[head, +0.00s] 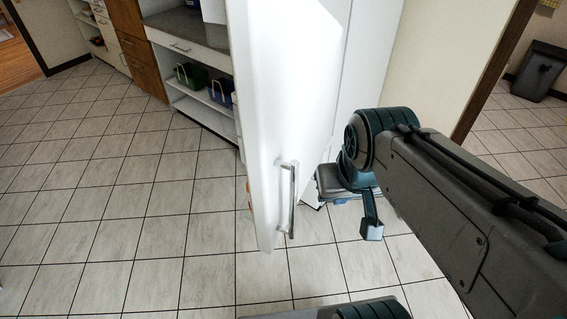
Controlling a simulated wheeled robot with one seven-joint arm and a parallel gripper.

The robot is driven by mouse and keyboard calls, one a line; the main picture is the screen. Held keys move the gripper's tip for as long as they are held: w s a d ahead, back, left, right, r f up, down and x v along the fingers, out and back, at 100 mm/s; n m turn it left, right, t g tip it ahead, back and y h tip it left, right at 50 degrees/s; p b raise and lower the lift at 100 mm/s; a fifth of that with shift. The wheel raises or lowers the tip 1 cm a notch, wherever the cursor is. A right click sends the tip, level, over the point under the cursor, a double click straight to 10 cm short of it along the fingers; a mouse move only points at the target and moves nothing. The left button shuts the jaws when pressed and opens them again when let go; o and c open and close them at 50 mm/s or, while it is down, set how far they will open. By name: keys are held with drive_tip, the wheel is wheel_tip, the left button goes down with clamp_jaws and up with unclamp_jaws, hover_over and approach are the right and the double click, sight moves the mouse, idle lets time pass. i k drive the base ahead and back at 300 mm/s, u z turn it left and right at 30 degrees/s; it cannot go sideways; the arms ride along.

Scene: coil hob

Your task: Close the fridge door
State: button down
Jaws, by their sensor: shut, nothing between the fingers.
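The white fridge door (275,110) stands open in the middle of the head view, swung out towards me over the tiled floor. Its silver vertical handle (288,200) is near the lower end of the visible door. My gripper (371,230) is just right of the door and handle, pointing down, shut and empty. It appears apart from the handle; whether any part of it touches the door I cannot tell. The white fridge side or panel (362,55) rises behind the door. The fridge interior is hidden.
Tiled floor (100,200) is clear to the left of the door. A white shelf unit (190,40) with baskets (192,76) stands behind it. A doorway edge (495,65) and a dark bin (540,70) are at the right.

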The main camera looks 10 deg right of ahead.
sight(287, 56)
drive_tip(key=u, duration=1.05)
drive_tip(key=k, duration=0.7)
drive_tip(key=z, duration=1.25)
drive_tip(key=i, duration=0.5)
